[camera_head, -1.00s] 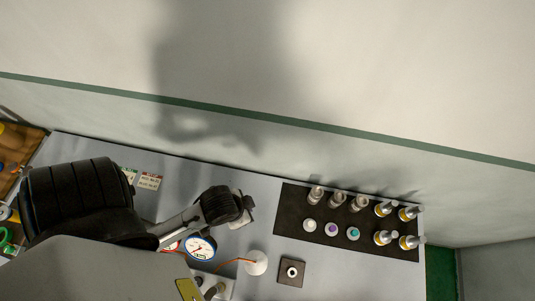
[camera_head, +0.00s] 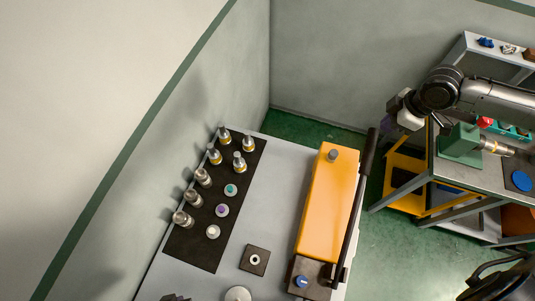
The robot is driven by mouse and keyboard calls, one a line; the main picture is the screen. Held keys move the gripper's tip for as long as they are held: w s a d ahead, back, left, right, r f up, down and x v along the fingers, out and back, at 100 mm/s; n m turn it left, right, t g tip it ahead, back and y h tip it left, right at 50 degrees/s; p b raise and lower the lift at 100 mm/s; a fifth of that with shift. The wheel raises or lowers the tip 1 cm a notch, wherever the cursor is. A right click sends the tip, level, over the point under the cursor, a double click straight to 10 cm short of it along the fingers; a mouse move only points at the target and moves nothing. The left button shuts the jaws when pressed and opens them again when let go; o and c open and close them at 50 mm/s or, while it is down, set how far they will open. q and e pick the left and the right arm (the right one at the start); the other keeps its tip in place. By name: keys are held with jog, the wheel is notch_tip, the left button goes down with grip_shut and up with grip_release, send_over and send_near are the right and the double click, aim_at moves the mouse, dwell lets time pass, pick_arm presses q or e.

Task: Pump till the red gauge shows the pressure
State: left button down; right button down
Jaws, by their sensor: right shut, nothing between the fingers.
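The orange pump body (camera_head: 327,205) stands on the grey bench, with a blue knob (camera_head: 301,281) at its near end. Its long black lever (camera_head: 356,205) runs along the right side, its far end reaching past the bench edge. My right gripper (camera_head: 399,111) is shut and empty, to the right of the lever's far end; a gap shows between them. A dark part at the bottom left edge, probably my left gripper (camera_head: 175,297), is mostly cut off, so its jaws do not show. No gauge is in view now.
A black mat (camera_head: 190,250) carries several fittings and coloured caps. A dark square block with a ring (camera_head: 254,260) and a white disc (camera_head: 237,294) lie near it. At right, a second bench holds a green vise (camera_head: 461,143). Green floor lies between the benches.

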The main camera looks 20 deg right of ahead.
aim_at(372, 142)
jog(key=shift+f+b, duration=2.65)
jog(key=shift+f, duration=0.4)
jog(key=shift+f+b, duration=0.5)
jog(key=shift+f, duration=0.05)
jog(key=shift+f, duration=0.15)
jog(key=shift+r, duration=0.2)
